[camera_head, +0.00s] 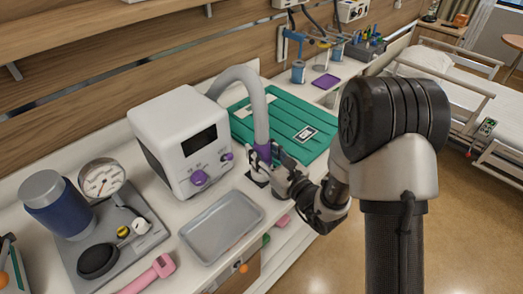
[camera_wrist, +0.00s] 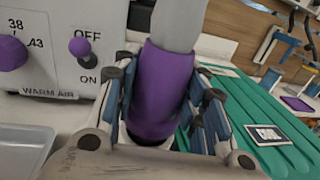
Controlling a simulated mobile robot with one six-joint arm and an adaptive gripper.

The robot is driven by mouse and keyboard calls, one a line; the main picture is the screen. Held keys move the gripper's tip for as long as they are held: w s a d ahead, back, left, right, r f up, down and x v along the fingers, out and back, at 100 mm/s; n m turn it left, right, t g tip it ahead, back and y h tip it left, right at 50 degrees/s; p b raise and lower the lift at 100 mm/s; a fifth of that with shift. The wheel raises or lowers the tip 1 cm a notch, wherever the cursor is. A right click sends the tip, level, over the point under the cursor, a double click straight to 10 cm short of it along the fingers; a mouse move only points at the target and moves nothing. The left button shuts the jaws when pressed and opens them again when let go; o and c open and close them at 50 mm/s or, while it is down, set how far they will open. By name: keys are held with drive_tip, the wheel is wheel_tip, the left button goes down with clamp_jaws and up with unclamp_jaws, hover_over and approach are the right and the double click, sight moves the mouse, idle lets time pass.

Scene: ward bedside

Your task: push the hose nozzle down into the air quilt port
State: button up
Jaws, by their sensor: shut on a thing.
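The purple hose nozzle (camera_head: 261,150) is at the end of a grey hose that arches down from the white warm-air unit. My gripper (camera_head: 268,161) is shut on it from the right, and the nozzle stands nearly upright. In the wrist view the purple nozzle (camera_wrist: 161,88) sits between both fingers of my gripper (camera_wrist: 165,100). A dark, round part, perhaps the port, shows just under the nozzle. Whether the nozzle is inside it or only above it, I cannot tell. The green air quilt (camera_head: 288,117) lies on the counter behind, with a white-framed label on it.
The white warm-air unit (camera_head: 178,130) with purple knobs stands left of the nozzle. An empty grey tray (camera_head: 222,226) lies in front. A blue canister (camera_head: 55,203) and a gauge (camera_head: 101,181) are at far left. A bed (camera_head: 455,85) is at the back right.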

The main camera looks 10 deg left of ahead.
drive_tip(key=shift+f, duration=0.9)
drive_tip(key=o, duration=1.1)
drive_tip(key=v, duration=1.2)
